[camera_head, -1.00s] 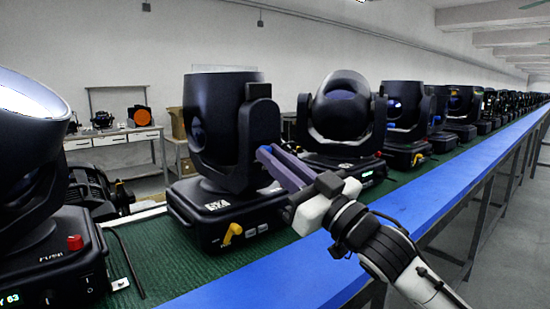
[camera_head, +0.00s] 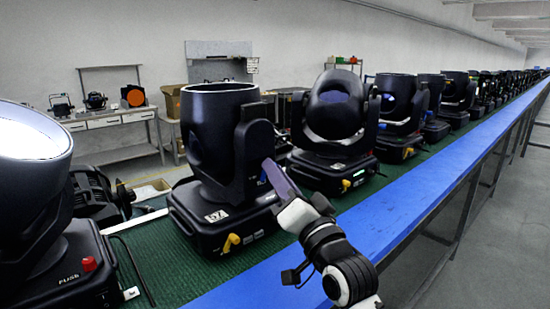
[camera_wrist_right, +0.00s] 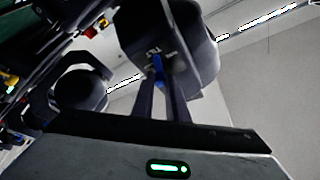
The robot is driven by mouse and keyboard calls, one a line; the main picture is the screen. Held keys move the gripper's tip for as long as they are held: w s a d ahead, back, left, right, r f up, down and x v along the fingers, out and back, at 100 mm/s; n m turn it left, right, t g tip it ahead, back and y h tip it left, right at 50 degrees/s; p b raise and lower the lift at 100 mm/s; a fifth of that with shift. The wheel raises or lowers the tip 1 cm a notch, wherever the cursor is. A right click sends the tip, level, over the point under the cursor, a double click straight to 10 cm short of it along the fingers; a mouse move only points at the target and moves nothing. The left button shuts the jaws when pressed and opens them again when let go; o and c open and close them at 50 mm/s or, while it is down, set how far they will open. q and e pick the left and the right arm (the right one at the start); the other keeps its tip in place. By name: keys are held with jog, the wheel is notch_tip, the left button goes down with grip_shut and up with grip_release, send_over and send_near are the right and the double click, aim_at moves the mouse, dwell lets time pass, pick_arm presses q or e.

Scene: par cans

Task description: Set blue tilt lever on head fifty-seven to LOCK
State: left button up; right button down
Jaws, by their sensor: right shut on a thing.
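Head fifty-seven (camera_head: 217,125) is a black moving head on a base with a "57" label and a yellow lever. Its blue tilt lever (camera_wrist_right: 158,70) shows in the right wrist view beside a "TILT" marking on the yoke arm; the lettering by its end positions is too small to read. My right gripper (camera_head: 270,172) reaches the yoke's right side in the head view. In the right wrist view its two fingers (camera_wrist_right: 160,88) are shut on the blue lever. The lever is mostly hidden in the head view. My left gripper is not in view.
Another head with a red knob (camera_head: 88,264) stands close at the left. More heads (camera_head: 336,125) line the green belt to the right. A blue rail (camera_head: 420,200) edges the belt. A bench (camera_head: 110,118) stands at the back left.

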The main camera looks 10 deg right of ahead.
pick_arm(q)
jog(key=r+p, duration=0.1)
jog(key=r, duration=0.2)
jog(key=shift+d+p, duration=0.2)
jog(key=shift+p, duration=0.2)
pick_arm(e)
jog(key=shift+d+m+h, duration=0.15)
jog(key=shift+m+h, duration=0.25)
jog(key=shift+m, duration=0.7)
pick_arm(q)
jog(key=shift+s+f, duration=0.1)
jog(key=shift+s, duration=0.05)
pick_arm(e)
jog(key=c, duration=1.7)
grip_release()
jog(key=shift+c, duration=0.2)
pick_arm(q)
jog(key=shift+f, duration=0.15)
pick_arm(e)
notch_tip(320, 180, up, 10)
